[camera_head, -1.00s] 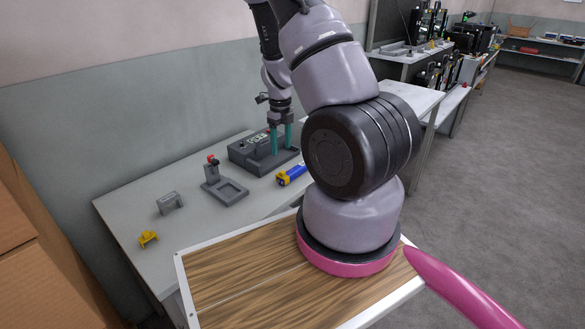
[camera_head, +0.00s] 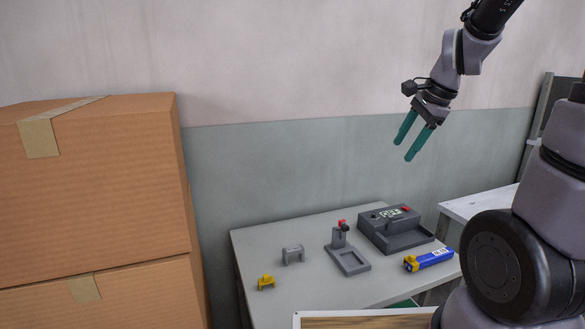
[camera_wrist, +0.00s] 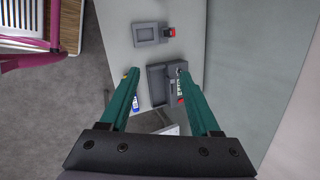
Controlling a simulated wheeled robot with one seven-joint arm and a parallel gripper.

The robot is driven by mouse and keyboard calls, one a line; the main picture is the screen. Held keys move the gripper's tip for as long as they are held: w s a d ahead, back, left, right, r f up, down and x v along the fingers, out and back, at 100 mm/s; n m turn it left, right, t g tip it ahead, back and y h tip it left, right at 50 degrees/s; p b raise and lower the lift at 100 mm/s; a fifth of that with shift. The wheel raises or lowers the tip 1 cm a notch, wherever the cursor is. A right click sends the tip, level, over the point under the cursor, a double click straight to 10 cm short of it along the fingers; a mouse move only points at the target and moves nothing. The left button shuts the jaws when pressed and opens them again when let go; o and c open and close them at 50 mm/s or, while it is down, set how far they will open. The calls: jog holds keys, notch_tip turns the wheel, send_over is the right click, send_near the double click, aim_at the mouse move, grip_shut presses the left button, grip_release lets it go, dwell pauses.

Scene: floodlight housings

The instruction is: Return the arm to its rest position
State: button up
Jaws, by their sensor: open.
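My gripper (camera_head: 412,136) is open and empty, raised high above the work table in the head view, in front of the wall. Its two green fingers stand apart and point down to the left. In the wrist view my gripper (camera_wrist: 158,80) shows both fingers spread, with the table and a grey device far below between them. My arm's upper links run off the top edge, and its thick lower joints fill the right side of the head view.
The grey table (camera_head: 300,240) carries a grey device (camera_head: 395,228), a blue-yellow tool (camera_head: 428,260), a grey stand with a red knob (camera_head: 347,250), a grey bracket (camera_head: 293,255) and a yellow piece (camera_head: 266,283). Cardboard boxes (camera_head: 100,200) stand at left. Air around my gripper is clear.

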jog(key=s+a+r+n+t+h, duration=0.1)
jog(key=s+a+r+n+t, duration=0.1)
jog(key=s+r+n, duration=0.8)
jog(key=shift+s+a+n+t, duration=0.35)
jog(key=shift+s+n+t, duration=0.4)
jog(key=shift+s, duration=0.9)
